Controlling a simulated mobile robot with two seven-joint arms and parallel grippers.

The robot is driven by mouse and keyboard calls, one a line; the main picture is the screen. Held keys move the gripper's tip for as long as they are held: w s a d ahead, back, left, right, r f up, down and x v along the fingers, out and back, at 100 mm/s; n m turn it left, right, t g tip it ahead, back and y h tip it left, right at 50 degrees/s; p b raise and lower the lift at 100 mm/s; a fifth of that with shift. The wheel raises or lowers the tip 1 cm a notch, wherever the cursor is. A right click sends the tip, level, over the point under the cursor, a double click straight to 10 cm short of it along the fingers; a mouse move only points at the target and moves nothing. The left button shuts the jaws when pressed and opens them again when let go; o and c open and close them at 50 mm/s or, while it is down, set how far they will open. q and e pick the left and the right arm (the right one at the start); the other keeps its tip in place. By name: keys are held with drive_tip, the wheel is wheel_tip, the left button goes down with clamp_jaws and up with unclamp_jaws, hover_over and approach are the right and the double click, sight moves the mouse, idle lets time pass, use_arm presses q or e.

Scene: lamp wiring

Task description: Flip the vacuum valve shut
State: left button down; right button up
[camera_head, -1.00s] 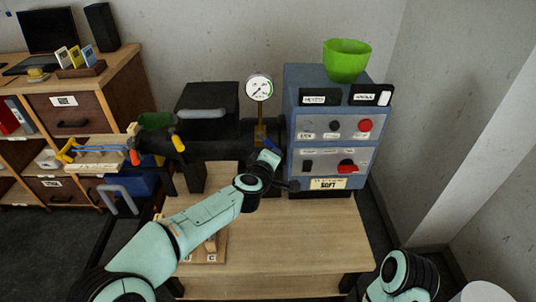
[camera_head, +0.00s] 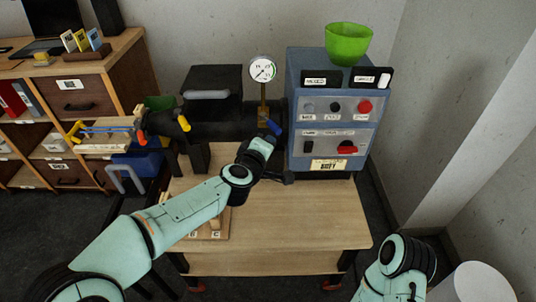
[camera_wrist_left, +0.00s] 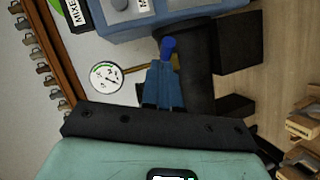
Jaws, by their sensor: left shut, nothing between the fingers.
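The vacuum valve's blue lever (camera_head: 274,127) shows on the brass post below the round gauge (camera_head: 262,68), left of the blue-grey control box. In the left wrist view the lever's bright blue tip (camera_wrist_left: 168,47) is just beyond the fingertips, and the gauge (camera_wrist_left: 106,77) is to the left. My left gripper (camera_wrist_left: 165,66) is shut and empty, with its blue fingers together, pointing at the lever. I cannot tell whether they touch it. In the head view the left gripper (camera_head: 268,136) is just below the lever, partly hidden by its own wrist. The right gripper is out of sight.
The control box (camera_head: 292,90) with knobs and a green bowl (camera_head: 348,44) on top stands close to the right of the gripper. A black machine (camera_head: 212,92) is to the left. The wooden bench top (camera_head: 300,225) is mostly clear in front.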

use_arm(q)
drive_tip(key=s, duration=0.1)
drive_tip(key=s+r, duration=0.1)
drive_tip(key=s, duration=0.2)
drive_tip(key=shift+s+a+r, duration=0.15)
drive_tip(key=shift+s+r, duration=0.15)
drive_tip(key=shift+s, duration=0.1)
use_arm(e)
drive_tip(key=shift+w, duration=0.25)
